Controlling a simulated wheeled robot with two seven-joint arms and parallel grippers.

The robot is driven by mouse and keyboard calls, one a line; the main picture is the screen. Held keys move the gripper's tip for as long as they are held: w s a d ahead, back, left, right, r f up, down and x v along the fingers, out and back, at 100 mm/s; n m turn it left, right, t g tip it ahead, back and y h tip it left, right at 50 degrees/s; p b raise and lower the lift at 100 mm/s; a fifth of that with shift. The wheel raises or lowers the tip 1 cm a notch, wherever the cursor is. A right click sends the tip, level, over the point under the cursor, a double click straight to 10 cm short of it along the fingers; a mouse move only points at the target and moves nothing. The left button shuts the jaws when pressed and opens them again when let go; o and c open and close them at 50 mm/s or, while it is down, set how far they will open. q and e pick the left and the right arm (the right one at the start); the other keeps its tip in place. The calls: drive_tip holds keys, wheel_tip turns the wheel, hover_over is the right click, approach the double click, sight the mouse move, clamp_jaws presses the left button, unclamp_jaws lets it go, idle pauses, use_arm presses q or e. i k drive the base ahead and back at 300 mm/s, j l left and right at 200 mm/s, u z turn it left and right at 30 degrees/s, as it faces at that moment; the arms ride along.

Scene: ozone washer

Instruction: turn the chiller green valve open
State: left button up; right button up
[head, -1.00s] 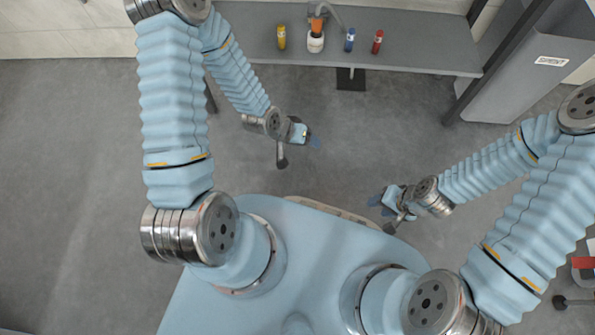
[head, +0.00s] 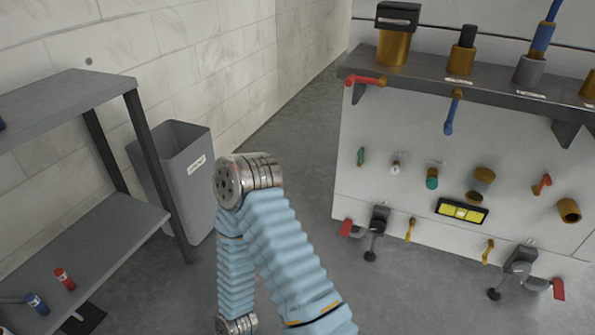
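A white panel unit (head: 410,215) with a dark top stands at the right of the head view. A small green lever-like handle (head: 361,156) is on the panel's left part and looks roughly upright. A rounded green-teal knob (head: 432,179) sits farther right on the same panel. I cannot tell which of the two is the chiller green valve, and the labels are too small to read. My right arm shows in front and to the left of the panel, apart from it. Neither gripper is in view.
A grey bin (head: 184,170) stands between the grey shelf (head: 100,245) and the panel. Black-handled fittings (head: 377,222) with red parts stick out below the panel. Open floor lies before the panel.

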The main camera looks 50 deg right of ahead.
sight(359, 154)
drive_tip(key=z, duration=2.15)
